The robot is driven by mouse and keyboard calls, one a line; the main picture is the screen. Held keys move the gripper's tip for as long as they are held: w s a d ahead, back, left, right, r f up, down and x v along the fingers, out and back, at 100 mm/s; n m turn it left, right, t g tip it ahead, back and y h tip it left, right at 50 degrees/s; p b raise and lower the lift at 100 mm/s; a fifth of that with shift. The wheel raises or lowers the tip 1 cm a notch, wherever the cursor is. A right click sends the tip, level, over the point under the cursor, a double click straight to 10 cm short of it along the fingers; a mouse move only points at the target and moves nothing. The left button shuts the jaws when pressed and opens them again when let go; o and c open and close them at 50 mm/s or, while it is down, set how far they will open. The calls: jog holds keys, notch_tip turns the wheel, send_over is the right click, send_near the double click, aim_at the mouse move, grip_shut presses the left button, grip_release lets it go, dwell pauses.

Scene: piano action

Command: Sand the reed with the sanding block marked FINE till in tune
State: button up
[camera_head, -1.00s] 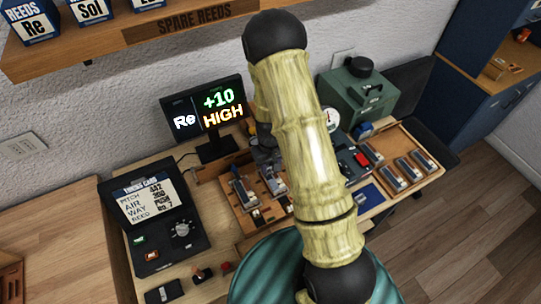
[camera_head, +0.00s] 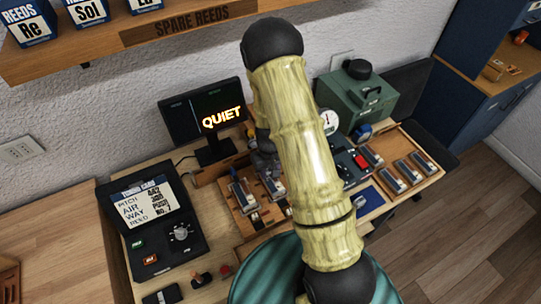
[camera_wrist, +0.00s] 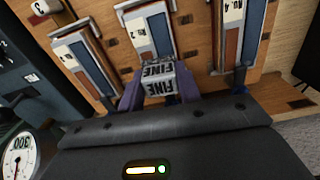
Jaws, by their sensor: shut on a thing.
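In the wrist view my gripper (camera_wrist: 160,95) is shut on the sanding block (camera_wrist: 158,82), a small pale block with FINE printed on it. The block is at the lower end of a reed unit (camera_wrist: 148,32) labelled No. 2, between two similar units. I cannot tell whether the block touches the reed. In the head view my bamboo-patterned arm hides much of the bench middle; reed units (camera_head: 243,196) show left of it. The black monitor (camera_head: 205,112) reads QUIET in orange.
A tuning card (camera_head: 150,203) stands in an open black case at left. A pressure gauge (camera_head: 329,121) and green machine (camera_head: 357,95) stand behind the arm. A wooden tray (camera_head: 425,149) with several metal-and-wood units lies at right. The spare reeds shelf (camera_head: 190,30) overhangs the back.

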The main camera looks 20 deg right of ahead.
jog(key=shift+a, duration=0.6)
jog(key=shift+s+a+f, duration=0.1)
jog(key=shift+s+a, duration=0.1)
jog(key=shift+a, duration=0.15)
jog(key=shift+a+r+p, duration=0.3)
jog(key=shift+r+p, duration=0.2)
jog(key=shift+r, duration=0.35)
jog(key=shift+s+d+r+p, duration=0.1)
jog(key=shift+r+p, duration=0.3)
jog(key=shift+r, duration=0.15)
jog(key=shift+s+d+r+p, duration=0.1)
jog(key=shift+r+p, duration=0.25)
jog(key=shift+r, duration=0.2)
jog(key=shift+w+r+p, duration=0.1)
jog(key=shift+r+p, duration=1.45)
jog(key=shift+r, duration=0.55)
dwell(1.4)
